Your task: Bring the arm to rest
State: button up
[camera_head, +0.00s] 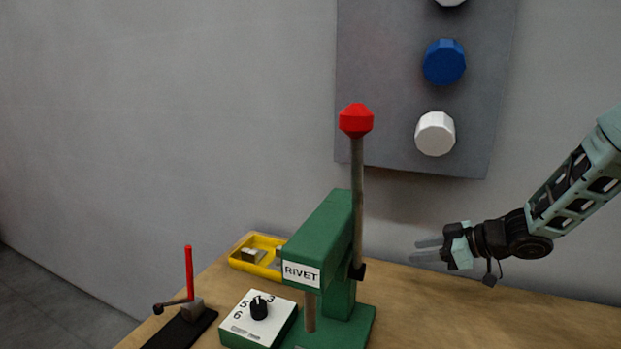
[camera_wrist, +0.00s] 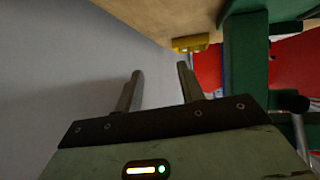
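My gripper (camera_head: 429,250) is at the right in the head view, above the wooden table and in front of the grey wall. It points left toward the green rivet press, apart from it. In the wrist view my gripper (camera_wrist: 160,82) shows two grey fingers spread apart with nothing between them. My arm reaches in from the right edge of the head view.
The green rivet press (camera_head: 322,225) has an upright red-knobbed lever (camera_head: 356,121). Left of it are a yellow tray (camera_head: 241,264), a white dial box (camera_head: 240,325) and a red-handled clamp (camera_head: 189,275). A grey wall panel (camera_head: 385,80) with knobs hangs above. The table (camera_head: 420,320) is bare at right.

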jog(key=s+a+r+m+h, duration=0.35)
jog(key=s+a+h, duration=0.3)
jog(key=a, duration=0.25)
jog(key=s+a+r+g+h, duration=0.1)
jog(key=s+g, duration=0.2)
jog(key=s, duration=1.2)
jog(key=s+a+g+h, duration=0.1)
jog(key=s+g, duration=0.3)
jog(key=s, duration=1.1)
jog(key=shift+s+a+r+m+h, duration=0.25)
jog(key=shift+s+r+m+h, duration=0.1)
jog(key=shift+s+m+h, duration=0.1)
